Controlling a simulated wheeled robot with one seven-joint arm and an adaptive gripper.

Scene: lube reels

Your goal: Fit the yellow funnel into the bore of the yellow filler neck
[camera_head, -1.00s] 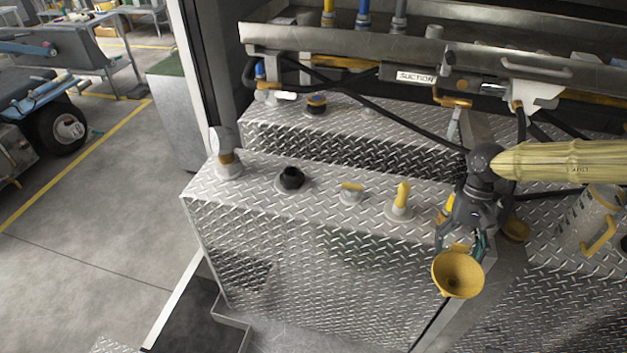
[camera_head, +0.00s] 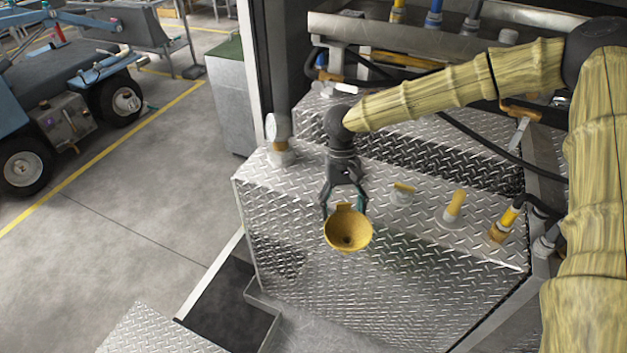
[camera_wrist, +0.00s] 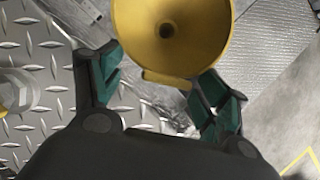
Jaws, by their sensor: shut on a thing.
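The yellow funnel (camera_head: 348,231) hangs in my gripper (camera_head: 344,207), its wide mouth facing the head camera. My gripper is shut on the tab at the funnel's rim; the funnel also shows in the wrist view (camera_wrist: 172,35), at the top between the green-padded fingers (camera_wrist: 160,76). The funnel is in front of the tank's near top edge, apart from the fittings. A yellow upright fitting on a grey flange (camera_head: 453,205) stands on the tank top to the right. I cannot tell whether it is the filler neck; no bore shows. The funnel's spout end is hidden.
Hoses and a rail run behind. Open floor (camera_head: 130,240) lies left.

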